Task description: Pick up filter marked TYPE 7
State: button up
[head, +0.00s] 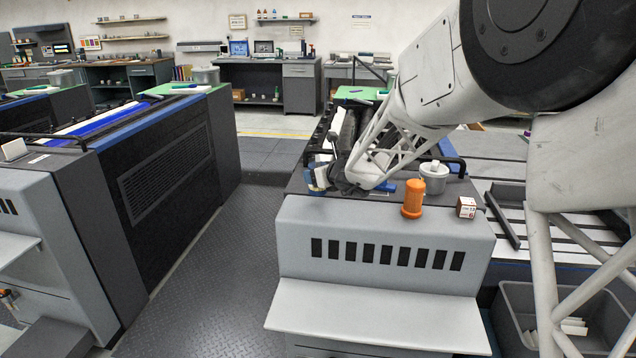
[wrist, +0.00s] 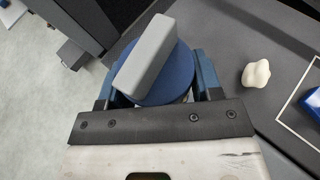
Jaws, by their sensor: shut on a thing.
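My gripper (wrist: 157,92) is shut on a round dark-blue piece (wrist: 178,75) with a grey bar (wrist: 147,55) across its top. One blue finger shows on each side of it. No TYPE 7 marking is readable on it, so I cannot tell whether it is the filter. In the head view my gripper (head: 319,183) is at the left end of the grey machine top, and the held piece is mostly hidden there. I cannot tell whether it touches the surface. No other thing in view carries a readable TYPE 7 mark.
On the machine top stand an orange cylinder (head: 413,199), a white pot (head: 434,178) and a small labelled box (head: 466,207). A white lumpy thing (wrist: 256,73) lies right of my gripper, near a blue object (wrist: 313,101). The floor aisle (head: 215,255) is free.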

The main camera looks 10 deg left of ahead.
jog(key=s+d, duration=0.2)
jog(key=s, duration=0.5)
jog(key=s+d+r, duration=0.1)
jog(key=s+d, duration=0.2)
jog(key=s, duration=0.4)
jog(key=shift+s+d, duration=0.25)
jog(key=shift+d, duration=0.1)
dwell(0.3)
